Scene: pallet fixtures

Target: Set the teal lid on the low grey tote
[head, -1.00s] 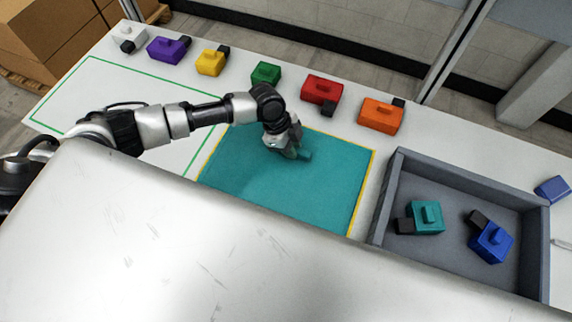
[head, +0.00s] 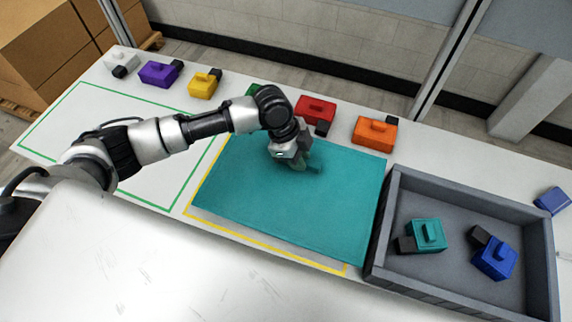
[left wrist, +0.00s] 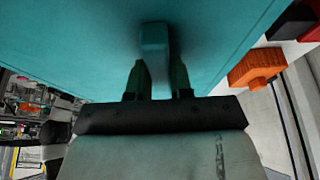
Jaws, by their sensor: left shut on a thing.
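The teal lid (head: 275,205) is a large flat panel with a small handle (left wrist: 154,42) on top. My left gripper (head: 303,164) is shut on the handle; in the left wrist view its two fingers (left wrist: 157,75) reach down at it. The lid appears raised, with a shadow below its near edge and the yellow outline (head: 262,250) partly uncovered. The low grey tote (head: 549,262) stands open to the right of the lid. The lid's right edge lies close to the tote's left wall in the picture. My right gripper is not in view.
Inside the tote lie a teal block (head: 427,234) and a blue block (head: 495,259). Orange (head: 374,133), red (head: 315,109), yellow (head: 202,85), purple (head: 158,74) and white (head: 122,60) blocks line the far table edge. A green outline (head: 60,100) marks a clear area left.

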